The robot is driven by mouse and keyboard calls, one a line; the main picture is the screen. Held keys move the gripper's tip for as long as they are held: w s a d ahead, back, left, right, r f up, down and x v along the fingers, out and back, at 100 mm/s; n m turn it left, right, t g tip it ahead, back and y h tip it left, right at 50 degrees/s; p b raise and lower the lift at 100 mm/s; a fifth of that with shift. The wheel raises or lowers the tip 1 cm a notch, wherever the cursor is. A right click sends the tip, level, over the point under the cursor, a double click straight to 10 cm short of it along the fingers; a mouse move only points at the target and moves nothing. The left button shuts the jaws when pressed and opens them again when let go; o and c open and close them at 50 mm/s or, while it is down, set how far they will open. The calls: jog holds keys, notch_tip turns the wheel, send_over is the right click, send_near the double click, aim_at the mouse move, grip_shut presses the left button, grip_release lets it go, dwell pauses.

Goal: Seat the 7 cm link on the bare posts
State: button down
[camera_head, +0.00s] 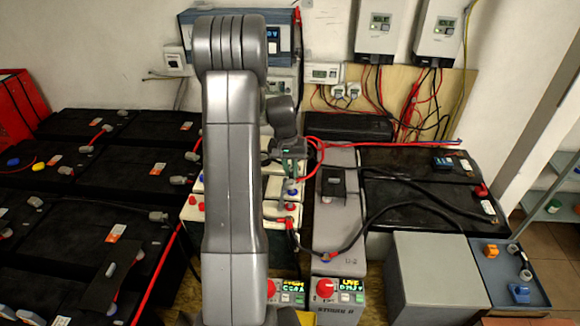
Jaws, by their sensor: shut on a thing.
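My gripper (290,152) hangs over the cream battery blocks (273,188) in the middle of the bench. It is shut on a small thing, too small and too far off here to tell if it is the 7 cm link. The blocks carry red and blue caps, such as a red cap (290,206). My grey arm stands upright in front and hides the left part of the blocks. I cannot make out the bare posts in this view.
A long grey unit (340,215) with a black cable (380,208) stands just right of the blocks. Black batteries (125,165) fill the left, and more (425,165) lie at right. A grey box (437,275) stands front right, beside a blue-grey tray (510,275).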

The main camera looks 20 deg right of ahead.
notch_tip(320, 180, down, 7)
jog(key=b, duration=0.4)
jog(key=shift+a+b, duration=0.15)
jog(key=shift+b, duration=0.25)
dwell(1.2)
jog(key=shift+f+b, duration=1)
jog(key=shift+f, duration=0.25)
dwell(1.4)
jog(key=c, duration=1.3)
grip_release()
jog(key=shift+c, duration=0.2)
jog(key=shift+o, duration=0.2)
jog(key=o, duration=0.4)
jog(key=shift+c, duration=0.2)
jog(key=shift+r+p, duration=2.45)
jog(key=shift+r, duration=1.55)
